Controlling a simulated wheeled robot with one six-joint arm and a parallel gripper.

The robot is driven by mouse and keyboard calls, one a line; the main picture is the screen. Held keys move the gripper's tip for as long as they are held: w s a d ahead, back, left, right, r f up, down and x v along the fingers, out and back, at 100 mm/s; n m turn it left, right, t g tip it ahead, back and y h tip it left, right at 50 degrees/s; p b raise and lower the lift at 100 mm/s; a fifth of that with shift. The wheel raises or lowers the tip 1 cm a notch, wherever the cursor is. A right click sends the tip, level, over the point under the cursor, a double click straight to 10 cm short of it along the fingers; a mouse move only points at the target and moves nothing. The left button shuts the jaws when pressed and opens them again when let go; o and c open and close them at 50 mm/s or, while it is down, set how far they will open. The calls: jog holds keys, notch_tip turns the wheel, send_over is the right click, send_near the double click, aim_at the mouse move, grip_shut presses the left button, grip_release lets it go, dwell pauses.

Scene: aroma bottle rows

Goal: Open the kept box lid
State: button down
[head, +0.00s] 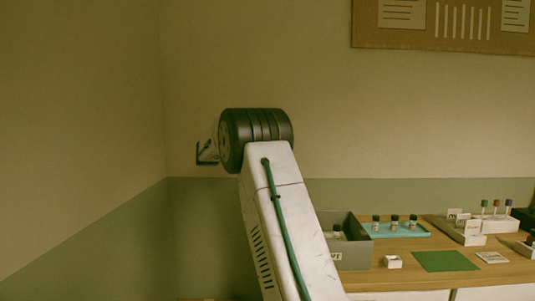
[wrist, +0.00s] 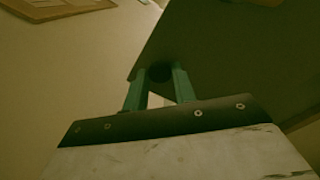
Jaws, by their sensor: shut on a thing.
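In the wrist view, my gripper (wrist: 158,82) has its two green fingers closed around a dark round knob (wrist: 160,72). The knob sits at the edge of a large dark flat panel (wrist: 225,65), which looks like the box lid. In the head view my arm hides the gripper and most of what it holds. The grey box (head: 352,257) stands partly behind my arm, with only the end of its label, "T", readable. Its visible part is open on top, and a small bottle (head: 337,231) shows inside.
Right of the box, a turquoise tray (head: 408,232) holds three dark-capped bottles. A small white block (head: 392,262), a green mat (head: 445,261) and white racks with colored-cap tubes (head: 492,223) are on the wooden table. A pinboard (head: 450,44) hangs above.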

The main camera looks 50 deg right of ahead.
jog(key=shift+a, duration=0.1)
dwell(0.4)
jog(key=c, duration=1.1)
grip_release()
jog(key=shift+d, duration=0.2)
jog(key=shift+c, duration=0.2)
jog(key=shift+a, duration=0.15)
